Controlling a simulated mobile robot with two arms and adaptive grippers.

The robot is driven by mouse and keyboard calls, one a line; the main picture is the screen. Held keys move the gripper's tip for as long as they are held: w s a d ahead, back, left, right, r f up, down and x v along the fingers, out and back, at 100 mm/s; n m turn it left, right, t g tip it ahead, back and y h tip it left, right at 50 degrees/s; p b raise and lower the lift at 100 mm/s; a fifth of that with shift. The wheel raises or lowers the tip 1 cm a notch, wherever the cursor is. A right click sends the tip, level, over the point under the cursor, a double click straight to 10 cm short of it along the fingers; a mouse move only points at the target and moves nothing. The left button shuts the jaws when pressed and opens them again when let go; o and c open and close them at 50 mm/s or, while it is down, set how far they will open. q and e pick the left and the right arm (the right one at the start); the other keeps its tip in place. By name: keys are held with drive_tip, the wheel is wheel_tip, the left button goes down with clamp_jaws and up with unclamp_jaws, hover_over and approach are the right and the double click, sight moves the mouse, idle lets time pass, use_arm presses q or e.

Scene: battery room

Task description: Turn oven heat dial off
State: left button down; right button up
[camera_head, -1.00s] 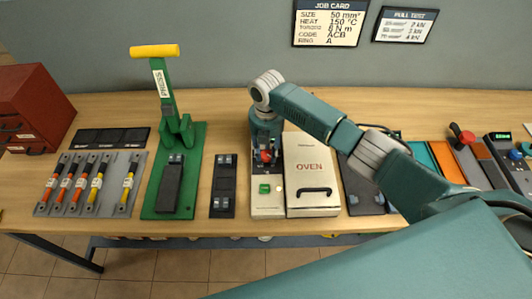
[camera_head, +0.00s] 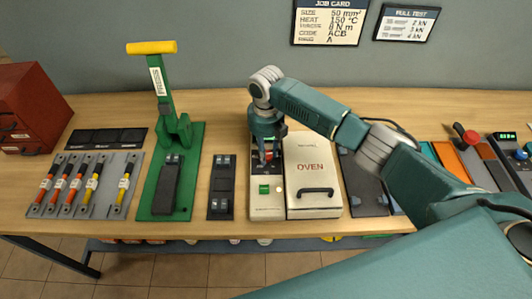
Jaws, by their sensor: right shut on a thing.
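The oven (camera_head: 311,168) is a cream box with a dark front handle, on the bench right of centre. Its narrow control panel (camera_head: 266,207) stands along its left side, with a green square display and a small pale round light. My right gripper (camera_head: 267,160) points down over the upper part of this panel and is shut on the heat dial there. The dial is mostly hidden by the fingers; a bit of red shows beside them. Its setting cannot be read. My left gripper is not in view.
A green press (camera_head: 182,180) with a yellow handle stands left, beside a rack of cables (camera_head: 85,186) and a red cabinet (camera_head: 31,100). A black fixture (camera_head: 221,187) sits just left of the panel. A job card (camera_head: 329,22) hangs on the wall.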

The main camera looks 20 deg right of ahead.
drive_tip(key=shift+w+d+r+n, duration=0.1)
drive_tip(key=shift+w+r+n, duration=0.3)
drive_tip(key=shift+n, duration=0.2)
drive_tip(key=o, duration=0.9)
drive_tip(key=shift+o, duration=1.3)
drive_tip(key=shift+f, duration=0.3)
drive_tip(key=shift+r, duration=0.25)
wheel_tip(320, 180, up, 12)
drive_tip(key=shift+f, duration=0.25)
